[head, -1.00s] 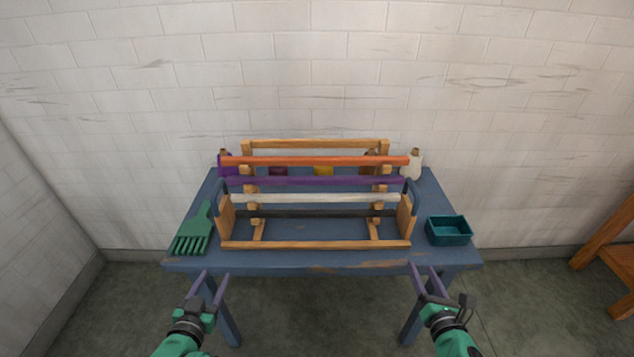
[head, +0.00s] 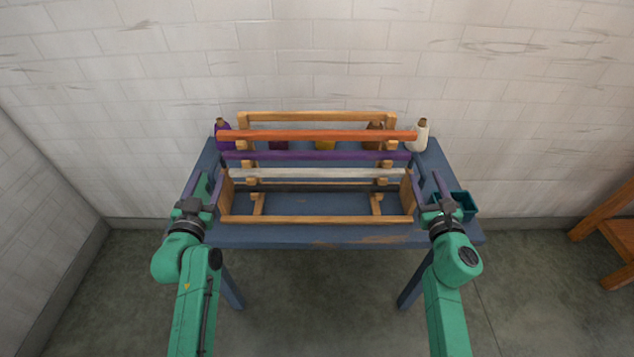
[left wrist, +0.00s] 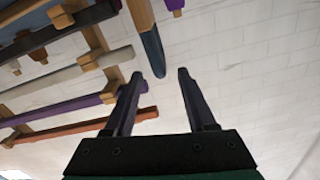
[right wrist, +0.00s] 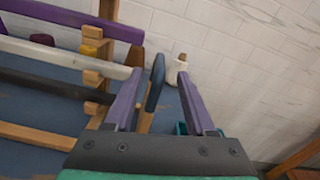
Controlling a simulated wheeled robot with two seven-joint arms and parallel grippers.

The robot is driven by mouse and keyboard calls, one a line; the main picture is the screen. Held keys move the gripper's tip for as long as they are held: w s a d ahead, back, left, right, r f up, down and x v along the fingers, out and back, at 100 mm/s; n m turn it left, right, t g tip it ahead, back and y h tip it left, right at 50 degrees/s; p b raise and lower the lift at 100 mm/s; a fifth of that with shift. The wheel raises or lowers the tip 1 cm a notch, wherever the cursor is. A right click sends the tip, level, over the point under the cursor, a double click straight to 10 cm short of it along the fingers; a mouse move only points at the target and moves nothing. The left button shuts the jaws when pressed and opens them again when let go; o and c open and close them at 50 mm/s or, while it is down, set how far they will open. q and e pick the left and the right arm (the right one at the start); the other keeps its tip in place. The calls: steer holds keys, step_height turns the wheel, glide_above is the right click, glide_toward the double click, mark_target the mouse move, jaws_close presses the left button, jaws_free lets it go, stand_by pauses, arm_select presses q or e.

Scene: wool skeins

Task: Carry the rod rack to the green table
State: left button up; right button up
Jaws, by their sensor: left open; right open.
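The wooden rod rack (head: 316,219) stands upright on a blue table (head: 310,236) against the wall. It carries orange, purple and white rods. My left gripper (head: 207,184) is open at the rack's left end. In the left wrist view, a blue-topped end handle (left wrist: 152,52) lies just ahead of and between the fingertips. My right gripper (head: 426,184) is open at the right end. In the right wrist view, the other blue handle (right wrist: 155,83) is between the open fingers. Neither gripper visibly holds the rack. I see no green table.
Several bottles stand behind the rack, including a purple one (head: 223,136) and a white one (head: 419,136). A teal box (head: 464,207) sits beside my right gripper. A green comb-like tool is mostly hidden by my left gripper. Wooden furniture (head: 608,232) stands at the far right.

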mark_target(218, 154)
arm_select(q)
steer(key=w, duration=0.7)
steer(key=shift+w, duration=0.15)
arm_select(e)
steer(key=w, duration=0.7)
steer(key=shift+w, duration=0.2)
arm_select(q)
steer(key=shift+c, duration=1)
arm_select(e)
steer(key=shift+s, duration=0.1)
steer(key=shift+c, duration=1)
arm_select(q)
jaws_close()
arm_select(e)
jaws_close()
steer(key=shift+r, duration=0.1)
